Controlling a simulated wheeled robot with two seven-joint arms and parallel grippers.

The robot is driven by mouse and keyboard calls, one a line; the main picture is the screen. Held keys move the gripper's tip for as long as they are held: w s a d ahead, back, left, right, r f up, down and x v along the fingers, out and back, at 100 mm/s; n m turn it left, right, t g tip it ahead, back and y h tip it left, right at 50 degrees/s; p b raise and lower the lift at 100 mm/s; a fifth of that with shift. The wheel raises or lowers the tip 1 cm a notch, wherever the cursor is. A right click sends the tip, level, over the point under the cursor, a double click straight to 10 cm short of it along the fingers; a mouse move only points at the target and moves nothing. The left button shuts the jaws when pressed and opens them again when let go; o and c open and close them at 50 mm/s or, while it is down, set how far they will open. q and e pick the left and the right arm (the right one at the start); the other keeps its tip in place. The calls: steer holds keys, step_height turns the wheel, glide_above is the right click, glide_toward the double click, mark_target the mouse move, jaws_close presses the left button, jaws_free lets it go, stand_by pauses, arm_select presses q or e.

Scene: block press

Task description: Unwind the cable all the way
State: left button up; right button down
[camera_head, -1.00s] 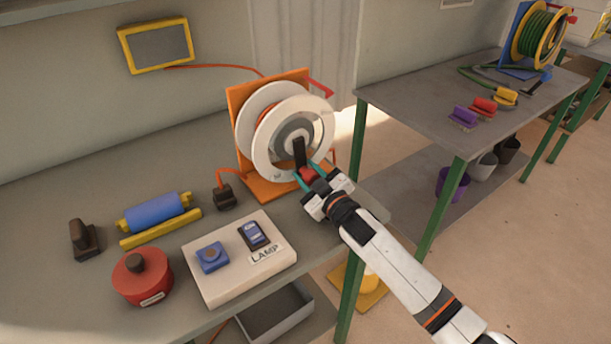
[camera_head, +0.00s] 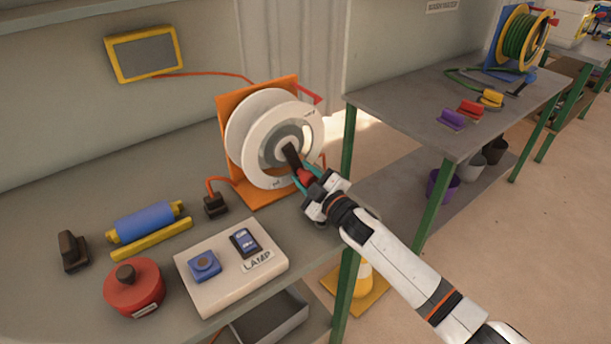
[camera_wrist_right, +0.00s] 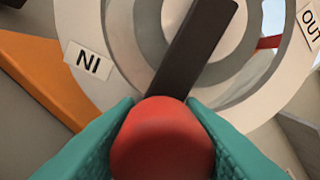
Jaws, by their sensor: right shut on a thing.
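The cable reel (camera_head: 262,150) has white flanges and stands on an orange frame (camera_head: 258,88) at the back of the bench. My right gripper (camera_head: 306,179) is shut on the red knob (camera_wrist_right: 162,140) of the reel's black crank (camera_head: 291,156). The crank points to the lower right in the head view. The wrist view shows the crank (camera_wrist_right: 193,48) and tags reading "IN" and "OUT" on the reel face. Orange-red cable runs from the reel's lower left to a dark plug (camera_head: 215,204). Little cable shows between the flanges. My left gripper is out of view.
A lamp switch board (camera_head: 222,283), a red round pot (camera_head: 134,287), a blue roller (camera_head: 146,221) and a dark stamp-like block (camera_head: 73,251) occupy the bench left of the reel. A yellow-framed panel (camera_head: 144,53) hangs on the wall. A second table (camera_head: 420,113) stands right.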

steer(key=shift+r, duration=0.2)
steer(key=c, duration=1)
jaws_free()
steer(key=shift+a, duration=0.1)
steer(key=shift+f, duration=0.1)
steer(key=shift+s+d, duration=0.2)
steer(key=shift+d, duration=0.05)
steer(key=v, duration=1.1)
steer(key=shift+s, duration=0.25)
